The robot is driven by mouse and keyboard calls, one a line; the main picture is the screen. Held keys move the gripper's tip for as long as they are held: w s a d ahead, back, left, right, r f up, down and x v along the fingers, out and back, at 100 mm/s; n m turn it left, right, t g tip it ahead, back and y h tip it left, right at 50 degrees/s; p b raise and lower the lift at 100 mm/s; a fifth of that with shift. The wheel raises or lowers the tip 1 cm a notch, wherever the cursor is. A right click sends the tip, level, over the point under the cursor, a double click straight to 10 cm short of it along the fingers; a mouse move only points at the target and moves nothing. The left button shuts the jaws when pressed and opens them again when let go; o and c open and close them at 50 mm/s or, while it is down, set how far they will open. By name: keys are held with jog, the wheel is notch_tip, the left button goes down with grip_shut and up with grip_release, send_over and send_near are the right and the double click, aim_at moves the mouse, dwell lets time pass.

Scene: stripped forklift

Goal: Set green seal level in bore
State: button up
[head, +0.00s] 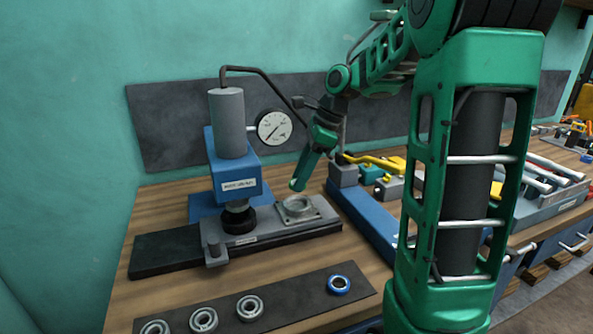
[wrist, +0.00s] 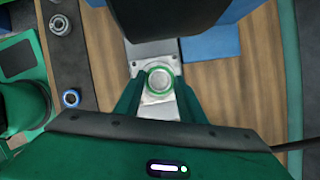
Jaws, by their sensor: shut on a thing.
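The green seal (wrist: 159,69) shows in the wrist view as a green ring between the fingers of my gripper (wrist: 157,90). My gripper is shut on it. In the head view my gripper (head: 297,184) points down just above the round bore housing (head: 299,205) on its square metal plate; I cannot make out the seal there. In the wrist view the metal plate (wrist: 137,53) lies beneath the ring, and the ring covers the bore's rim. I cannot tell whether the seal touches the bore or is level.
A blue press (head: 235,165) with a grey cylinder and a dial gauge (head: 274,127) stands left of the housing. A dark mat (head: 290,297) in front holds several bearings and a blue ring (head: 339,285).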

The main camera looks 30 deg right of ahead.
jog(key=shift+f, duration=2)
jog(key=shift+a, duration=0.1)
jog(key=shift+f, duration=0.45)
dwell(0.9)
jog(key=o, duration=1.1)
jog(key=shift+s, duration=0.1)
jog(key=o, duration=0.5)
jog(key=shift+f, duration=0.1)
jog(key=shift+c, duration=0.2)
